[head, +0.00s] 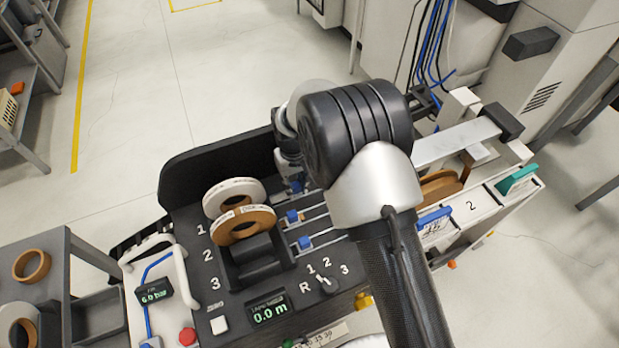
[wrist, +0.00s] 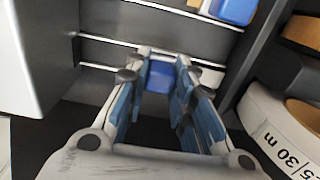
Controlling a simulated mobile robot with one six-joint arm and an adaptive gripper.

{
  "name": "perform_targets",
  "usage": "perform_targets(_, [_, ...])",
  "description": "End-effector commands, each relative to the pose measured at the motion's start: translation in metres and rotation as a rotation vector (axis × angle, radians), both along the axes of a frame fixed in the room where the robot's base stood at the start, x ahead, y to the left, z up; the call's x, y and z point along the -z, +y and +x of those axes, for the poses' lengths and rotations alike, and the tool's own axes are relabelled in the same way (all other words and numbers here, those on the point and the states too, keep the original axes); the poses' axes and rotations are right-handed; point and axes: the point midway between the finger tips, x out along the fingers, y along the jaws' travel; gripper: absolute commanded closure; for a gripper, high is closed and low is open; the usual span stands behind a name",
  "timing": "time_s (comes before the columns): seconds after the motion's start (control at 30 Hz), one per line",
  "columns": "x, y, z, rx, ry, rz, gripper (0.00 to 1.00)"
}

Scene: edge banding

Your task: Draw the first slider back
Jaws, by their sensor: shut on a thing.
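The first slider is a small blue block (wrist: 161,76) on a thin metal rail; in the head view it shows beside row 1 (head: 296,187), partly hidden by my gripper. My gripper (wrist: 164,66) is shut on it, with one finger on each side of the block. In the head view my gripper (head: 293,172) comes down over the far end of the panel, mostly hidden behind my wrist. The second slider (head: 292,216) and third slider (head: 304,243) sit on their own rails nearer the front.
A white roll (head: 235,190) and a brown roll (head: 245,224) stand in the holder left of the sliders. A selector knob (head: 327,284) and a tape display (head: 269,311) are at the front. A dark raised wall (head: 215,150) rises behind the panel.

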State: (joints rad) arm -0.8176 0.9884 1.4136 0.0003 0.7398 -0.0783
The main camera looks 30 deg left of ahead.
Motion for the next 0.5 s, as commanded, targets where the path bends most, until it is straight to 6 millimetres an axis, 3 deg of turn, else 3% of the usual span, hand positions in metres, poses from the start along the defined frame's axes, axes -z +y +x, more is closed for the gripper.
perform_targets(0.1, [-0.001,0.018,-0.022,-0.006,0.0,0.0,1.0])
perform_targets(0.2, [-0.001,0.026,-0.033,-0.004,0.0,0.0,1.0])
perform_targets(0.5, [0.0,0.03,-0.038,0.0,0.001,0.002,1.0])
